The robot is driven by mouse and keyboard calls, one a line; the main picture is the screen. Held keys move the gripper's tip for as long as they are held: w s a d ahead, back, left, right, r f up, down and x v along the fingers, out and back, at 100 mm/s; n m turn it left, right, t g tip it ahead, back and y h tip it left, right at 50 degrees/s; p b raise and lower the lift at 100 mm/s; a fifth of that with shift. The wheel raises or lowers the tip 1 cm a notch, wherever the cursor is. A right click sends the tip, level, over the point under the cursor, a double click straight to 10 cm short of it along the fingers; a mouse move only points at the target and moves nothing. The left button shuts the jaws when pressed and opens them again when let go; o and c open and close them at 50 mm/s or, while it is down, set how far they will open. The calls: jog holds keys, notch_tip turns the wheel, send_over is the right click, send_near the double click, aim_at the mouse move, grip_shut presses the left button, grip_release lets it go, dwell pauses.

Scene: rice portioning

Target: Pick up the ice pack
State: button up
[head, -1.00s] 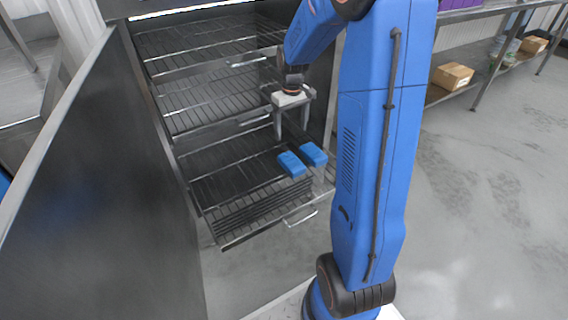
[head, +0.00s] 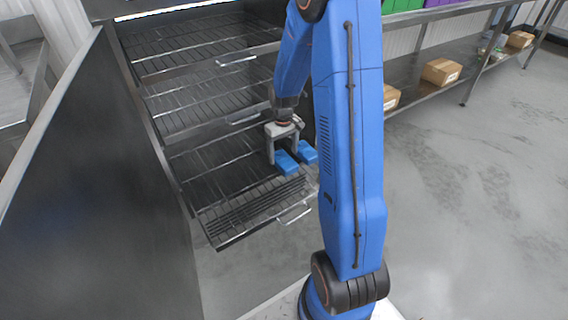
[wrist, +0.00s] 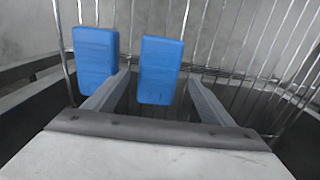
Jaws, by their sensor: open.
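Two blue ice packs lie side by side on the pulled-out bottom wire drawer (head: 225,229). In the head view, one ice pack (head: 286,163) is at the left and the other ice pack (head: 307,152) is just right of and behind it. My gripper (head: 283,160) is open above them, fingers pointing down. In the wrist view, one ice pack (wrist: 160,68) shows between the two fingertips of my gripper (wrist: 160,82). The other ice pack (wrist: 95,58) is outside the left finger. I cannot tell whether the fingers touch either pack.
Wire racks (head: 190,97) sit above the drawer inside the cabinet. Its open door (head: 100,190) stands at the left. A shelf at the right holds cardboard boxes (head: 441,71). The floor at the right is clear.

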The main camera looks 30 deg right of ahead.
aim_at(284, 159)
notch_tip(284, 159, down, 4)
jog(key=shift+d+f, duration=0.1)
jog(key=shift+d, duration=0.05)
jog(key=c, duration=1.4)
notch_tip(284, 159, up, 10)
jog(key=shift+r, duration=0.1)
